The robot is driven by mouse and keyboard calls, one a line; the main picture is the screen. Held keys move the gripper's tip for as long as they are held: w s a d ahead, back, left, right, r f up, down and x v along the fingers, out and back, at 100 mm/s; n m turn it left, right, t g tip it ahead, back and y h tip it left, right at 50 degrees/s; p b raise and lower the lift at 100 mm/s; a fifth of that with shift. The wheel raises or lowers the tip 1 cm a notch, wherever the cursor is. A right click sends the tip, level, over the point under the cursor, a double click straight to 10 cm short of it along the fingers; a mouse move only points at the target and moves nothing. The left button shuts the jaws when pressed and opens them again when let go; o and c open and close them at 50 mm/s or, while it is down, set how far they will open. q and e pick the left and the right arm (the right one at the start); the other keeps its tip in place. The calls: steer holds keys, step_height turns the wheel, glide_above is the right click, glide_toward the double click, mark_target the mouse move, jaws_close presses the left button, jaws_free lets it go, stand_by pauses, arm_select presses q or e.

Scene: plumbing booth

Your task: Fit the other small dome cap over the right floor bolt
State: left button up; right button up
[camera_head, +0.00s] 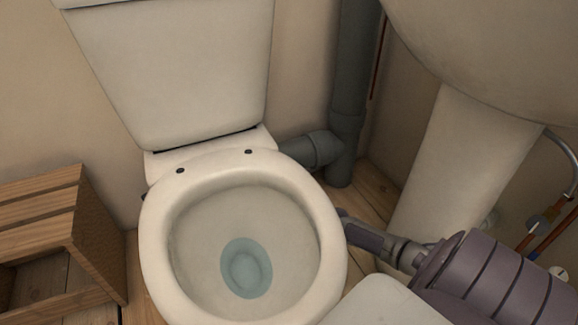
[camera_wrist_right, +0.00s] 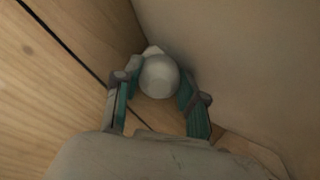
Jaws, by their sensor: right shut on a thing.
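My right gripper (camera_head: 347,222) reaches in from the right, low beside the toilet bowl; the rim hides its fingertips in the head view. In the right wrist view my right gripper (camera_wrist_right: 160,88) is shut on a small white dome cap (camera_wrist_right: 159,76), one finger on each side of it. A small pale shape shows just beyond the cap; I cannot tell what it is. The right floor bolt is not visible, so I cannot tell whether the cap touches it. The toilet (camera_head: 318,225) stands in the middle of the head view. My left gripper is not in view.
A wooden crate (camera_head: 95,240) stands left of the toilet. The basin pedestal (camera_head: 465,165) stands to the right, near my right arm. A grey waste pipe (camera_head: 350,100) runs behind. In the right wrist view the plank floor (camera_wrist_right: 60,75) is clear left of the fingers, and a smooth pale surface (camera_wrist_right: 240,60) rises close on the right.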

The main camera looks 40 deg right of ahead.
steer(key=o, duration=0.8)
steer(key=shift+a+f, duration=0.1)
steer(key=shift+a, duration=0.2)
steer(key=v, duration=0.7)
steer(key=shift+d+r, duration=0.2)
steer(key=shift+s+a, duration=0.1)
steer(key=shift+s, duration=0.05)
